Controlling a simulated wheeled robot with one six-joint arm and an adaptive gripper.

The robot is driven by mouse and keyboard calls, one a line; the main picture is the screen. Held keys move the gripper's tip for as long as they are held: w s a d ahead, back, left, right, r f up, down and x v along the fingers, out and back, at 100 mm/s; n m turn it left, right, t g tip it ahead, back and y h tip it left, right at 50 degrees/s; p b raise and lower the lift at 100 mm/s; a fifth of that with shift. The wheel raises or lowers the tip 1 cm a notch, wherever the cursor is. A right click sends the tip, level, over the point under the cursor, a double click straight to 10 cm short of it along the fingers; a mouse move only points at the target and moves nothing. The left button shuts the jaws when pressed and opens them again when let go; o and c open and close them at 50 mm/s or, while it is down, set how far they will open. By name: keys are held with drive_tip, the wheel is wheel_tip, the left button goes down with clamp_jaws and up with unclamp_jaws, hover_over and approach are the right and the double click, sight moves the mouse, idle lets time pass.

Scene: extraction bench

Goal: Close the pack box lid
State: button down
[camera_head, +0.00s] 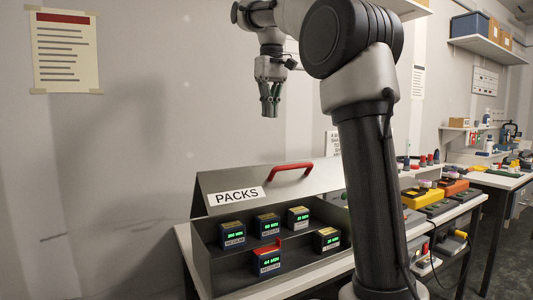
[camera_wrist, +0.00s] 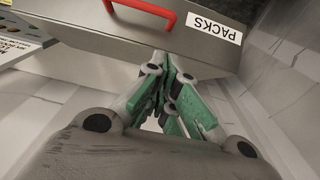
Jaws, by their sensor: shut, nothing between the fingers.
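The grey pack box (camera_head: 205,262) stands on the bench with its lid (camera_head: 215,184) raised and leaning back. The lid bears a "PACKS" label and a red handle (camera_head: 291,170) along its top edge. Several battery packs with lit green displays sit in the box, such as a medium pack (camera_head: 232,235); one has a red handle. My gripper (camera_head: 270,112) is shut and empty, pointing down in the air above the lid and apart from it. In the wrist view my gripper (camera_wrist: 172,85) shows with the lid (camera_wrist: 120,40) and its red handle (camera_wrist: 145,8) beyond the fingertips.
My arm crosses the middle of the head view and hides part of the bench right of the box. Orange and yellow cases (camera_head: 450,189) and small tools lie on the bench at right. A wall shelf (camera_head: 485,45) holds boxes. The air left of my gripper is clear.

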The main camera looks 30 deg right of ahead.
hover_over(274, 180)
drive_tip(key=w, duration=0.3)
wheel_tip(274, 180, down, 8)
drive_tip(key=shift+s+a+f, duration=0.1)
drive_tip(key=shift+s+f, duration=0.05)
drive_tip(key=s+f, duration=0.2)
drive_tip(key=f, duration=0.1)
drive_tip(key=shift+s+f, duration=0.25)
drive_tip(key=shift+f, duration=0.3)
